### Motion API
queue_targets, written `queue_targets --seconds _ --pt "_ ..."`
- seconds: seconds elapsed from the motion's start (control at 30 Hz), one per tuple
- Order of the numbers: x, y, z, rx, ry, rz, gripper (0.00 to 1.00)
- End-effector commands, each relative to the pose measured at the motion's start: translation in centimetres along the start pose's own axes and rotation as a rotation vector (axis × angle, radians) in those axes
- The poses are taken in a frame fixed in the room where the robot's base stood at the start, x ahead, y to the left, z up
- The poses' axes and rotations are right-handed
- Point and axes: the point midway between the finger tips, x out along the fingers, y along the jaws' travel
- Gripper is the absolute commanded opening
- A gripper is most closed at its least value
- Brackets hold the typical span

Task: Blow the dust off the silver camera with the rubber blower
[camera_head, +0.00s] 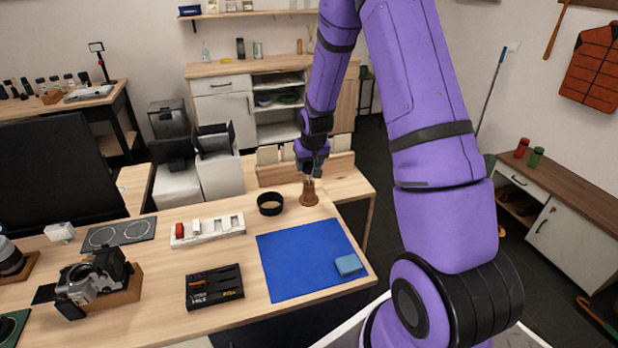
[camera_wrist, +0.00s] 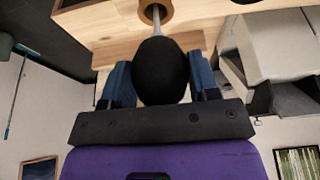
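The rubber blower (camera_wrist: 161,72) shows in the wrist view as a black bulb with a pale nozzle pointing into the hole of a wooden stand (camera_head: 309,194). My gripper (camera_wrist: 160,75) has a blue finger on each side of the bulb. I see no clear gap, but cannot tell whether the fingers press on it. In the head view my gripper (camera_head: 311,170) is right above the stand and hides most of the bulb. The silver camera (camera_head: 98,279) is at the table's left front, in a wooden cradle (camera_head: 124,290), apart from my gripper.
A white tray (camera_head: 208,231) with small items, a black tool case (camera_head: 214,287) and a blue mat (camera_head: 300,262) with a blue cloth (camera_head: 348,265) lie on the table. A dark screen (camera_head: 55,160) rises at the left.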

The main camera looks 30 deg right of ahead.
Motion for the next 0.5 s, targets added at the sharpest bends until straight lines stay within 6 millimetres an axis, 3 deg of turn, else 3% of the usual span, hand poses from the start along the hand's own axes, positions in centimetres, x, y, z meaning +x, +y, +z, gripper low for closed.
queue_targets --seconds 0.5 --pt "-2.5 0.0 -0.9 0.0 0.001 0.0 0.51"
